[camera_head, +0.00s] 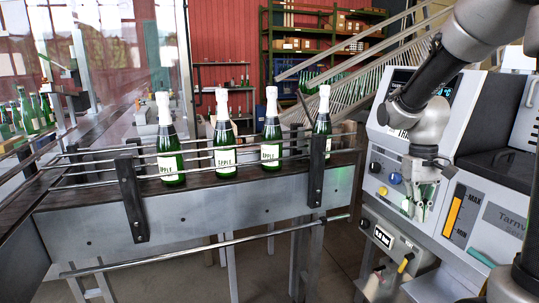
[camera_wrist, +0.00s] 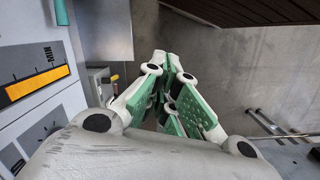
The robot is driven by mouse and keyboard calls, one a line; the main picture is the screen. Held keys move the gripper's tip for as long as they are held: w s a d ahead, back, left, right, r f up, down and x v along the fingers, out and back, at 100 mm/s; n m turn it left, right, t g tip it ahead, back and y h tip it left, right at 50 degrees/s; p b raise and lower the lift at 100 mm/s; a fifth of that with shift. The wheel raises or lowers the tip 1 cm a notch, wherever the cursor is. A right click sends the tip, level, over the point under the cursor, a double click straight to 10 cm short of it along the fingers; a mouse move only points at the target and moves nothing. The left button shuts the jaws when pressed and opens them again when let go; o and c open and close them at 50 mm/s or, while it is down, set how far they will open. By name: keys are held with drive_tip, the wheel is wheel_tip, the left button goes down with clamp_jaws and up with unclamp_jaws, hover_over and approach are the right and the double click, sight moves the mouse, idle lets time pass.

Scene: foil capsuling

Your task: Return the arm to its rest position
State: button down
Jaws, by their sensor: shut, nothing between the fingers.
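My arm reaches in from the upper right of the head view and bends down in front of the grey machine. My gripper (camera_head: 417,215) hangs with its fingers pointing down, close in front of the machine's panel. In the wrist view my gripper (camera_wrist: 163,62) shows its green and white fingers drawn together at the tips, with nothing held between them. The floor shows beyond the fingertips. Whether the gripper touches the panel cannot be told from the head view.
The grey machine (camera_head: 389,165) with knobs stands at the right; its yellow-marked panel (camera_wrist: 38,85) is left of my gripper in the wrist view. A conveyor (camera_head: 190,205) with rails carries several green bottles (camera_head: 225,158) with white tops. Floor (camera_wrist: 215,75) is open below my gripper.

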drive_tip(key=s+r+t, duration=0.6)
drive_tip(key=s+r, duration=0.4)
drive_tip(key=s, duration=0.5)
drive_tip(key=shift+s+a+r+m, duration=0.3)
drive_tip(key=shift+s, duration=0.05)
drive_tip(key=shift+d, duration=0.1)
